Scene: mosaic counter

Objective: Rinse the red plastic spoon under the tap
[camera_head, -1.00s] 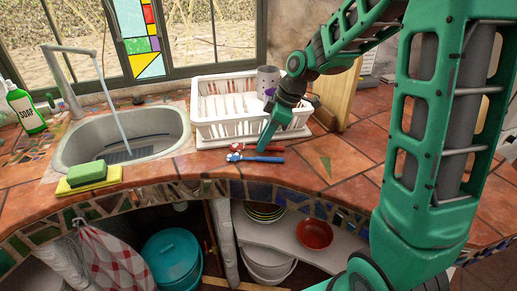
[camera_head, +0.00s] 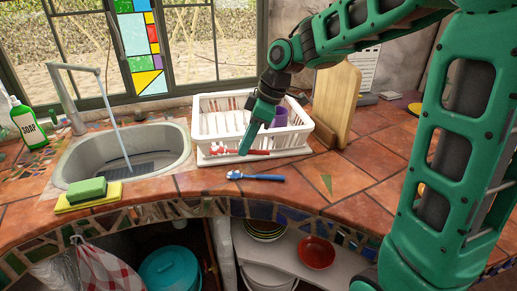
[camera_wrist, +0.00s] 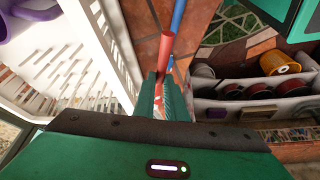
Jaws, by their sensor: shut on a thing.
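My gripper (camera_head: 243,152) is shut on the red plastic spoon (camera_head: 259,152), which lies level across the front of the white rack in the head view. The spoon seems to be a little above the counter. In the wrist view its red handle (camera_wrist: 166,48) sticks out from between my fingers (camera_wrist: 160,95). The tap (camera_head: 75,66) stands at the left. A stream of water (camera_head: 120,140) runs from it into the grey sink (camera_head: 85,172), to the left of my gripper.
A blue spoon (camera_head: 262,177) lies on the tiles below the red one. The white dish rack (camera_head: 290,138) holds a purple mug (camera_head: 279,118). A green sponge (camera_head: 87,188) and a soap bottle (camera_head: 28,125) stand by the sink. A wooden board (camera_head: 338,100) is to the right.

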